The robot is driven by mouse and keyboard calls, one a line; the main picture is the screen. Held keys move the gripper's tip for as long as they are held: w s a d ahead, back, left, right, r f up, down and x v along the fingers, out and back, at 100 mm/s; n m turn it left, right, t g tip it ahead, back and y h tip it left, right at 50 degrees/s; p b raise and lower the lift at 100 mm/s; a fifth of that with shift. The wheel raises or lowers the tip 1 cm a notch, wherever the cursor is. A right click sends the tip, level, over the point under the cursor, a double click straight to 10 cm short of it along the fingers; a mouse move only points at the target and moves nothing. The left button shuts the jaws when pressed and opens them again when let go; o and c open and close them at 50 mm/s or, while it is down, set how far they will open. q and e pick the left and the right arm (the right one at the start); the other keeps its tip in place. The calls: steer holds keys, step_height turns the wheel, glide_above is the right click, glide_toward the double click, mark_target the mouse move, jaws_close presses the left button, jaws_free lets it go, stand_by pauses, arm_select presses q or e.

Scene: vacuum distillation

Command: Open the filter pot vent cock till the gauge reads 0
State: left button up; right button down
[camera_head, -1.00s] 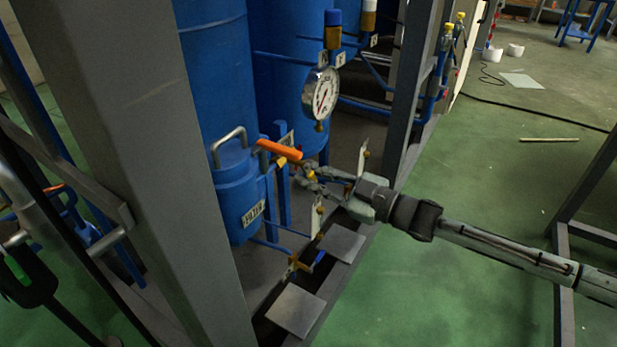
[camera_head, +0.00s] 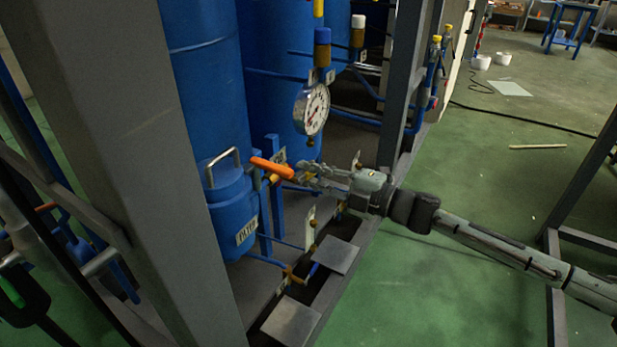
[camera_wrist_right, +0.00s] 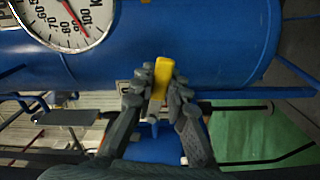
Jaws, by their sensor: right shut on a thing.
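The filter pot (camera_head: 232,213) is a small blue vessel with a metal loop handle, at the left centre of the head view. An orange lever (camera_head: 270,167) sits at its right side. My right gripper (camera_head: 303,172) reaches in from the right, with its fingertips at the lever's right end. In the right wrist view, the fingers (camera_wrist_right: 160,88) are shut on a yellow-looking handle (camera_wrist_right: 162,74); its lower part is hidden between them. The round gauge (camera_head: 312,109) hangs above the gripper. In the wrist view the gauge (camera_wrist_right: 68,15) has its red needle near 90 to 100.
A wide grey post (camera_head: 130,150) stands left of the pot. Blue tanks (camera_head: 205,85) rise behind it. Another grey upright (camera_head: 402,85) stands right of the gauge. Square metal plates (camera_head: 291,320) lie low in front. Green floor (camera_head: 470,190) is open at the right.

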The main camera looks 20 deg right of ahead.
steer(key=shift+r+n, duration=0.25)
steer(key=shift+n, duration=0.55)
steer(key=c, duration=1.5)
jaws_free()
steer(key=shift+d, duration=0.1)
steer(key=v, duration=1.2)
steer(key=shift+r, duration=0.15)
